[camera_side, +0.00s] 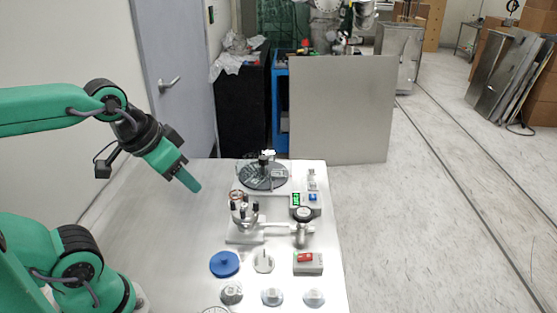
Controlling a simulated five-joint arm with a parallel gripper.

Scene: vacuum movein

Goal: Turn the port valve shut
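My gripper (190,182) has green fingers and hangs over the left part of the metal table, pointing down and right. It is apart from all the equipment, and the fingers overlap in this view, so I cannot tell how far they are open. A metal vacuum assembly (244,236) stands at the middle right of the table.
Behind the assembly is a dark round plate (255,181) with a post. A box with a green display (298,199) stands to its right. In front are a blue lid (224,264), a red-switch box (308,263) and several small metal fittings. The table's left side is clear.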

